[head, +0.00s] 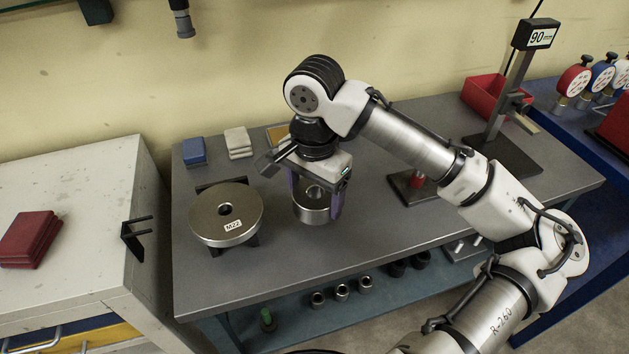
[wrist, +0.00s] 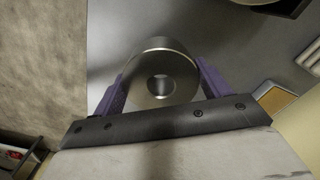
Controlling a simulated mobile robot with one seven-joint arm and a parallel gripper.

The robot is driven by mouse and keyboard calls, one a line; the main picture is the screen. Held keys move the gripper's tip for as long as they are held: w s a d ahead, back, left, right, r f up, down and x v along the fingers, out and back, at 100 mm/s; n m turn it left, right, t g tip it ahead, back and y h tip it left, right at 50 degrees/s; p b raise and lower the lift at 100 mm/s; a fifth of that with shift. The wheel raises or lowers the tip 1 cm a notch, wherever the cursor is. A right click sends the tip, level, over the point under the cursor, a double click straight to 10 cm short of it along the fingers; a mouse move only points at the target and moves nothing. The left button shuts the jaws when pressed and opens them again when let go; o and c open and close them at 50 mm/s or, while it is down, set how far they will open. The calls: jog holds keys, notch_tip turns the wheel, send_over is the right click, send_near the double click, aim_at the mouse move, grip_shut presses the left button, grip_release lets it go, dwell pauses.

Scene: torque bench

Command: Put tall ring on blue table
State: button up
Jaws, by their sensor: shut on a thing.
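A steel ring with a round hole (head: 312,213), thick-walled and tall, is between the two purple fingers of my gripper (head: 315,203). My gripper is shut on it, one finger on each side. The ring is upright over the grey bench top; I cannot tell whether it touches it. The wrist view shows the same ring (wrist: 161,75) between the fingers, its hole facing the camera. The blue table (head: 545,97) stands at the far right, beyond the grey bench, partly hidden by things on it.
The grey bench (head: 370,255) holds a flat M22 disc (head: 227,213) on a stand, blue pads (head: 194,151), white pads (head: 238,142) and a post with a 90 display (head: 540,37). Dial gauges (head: 573,80) and a red bin (head: 487,95) are at right. A white cabinet (head: 75,225) stands left.

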aim_at(315, 206)
jog(key=shift+f, duration=1.7)
jog(key=shift+f, duration=0.1)
jog(key=o, duration=2)
jog(key=shift+f, duration=0.1)
notch_tip(315, 206, up, 12)
jog(key=shift+r, duration=0.15)
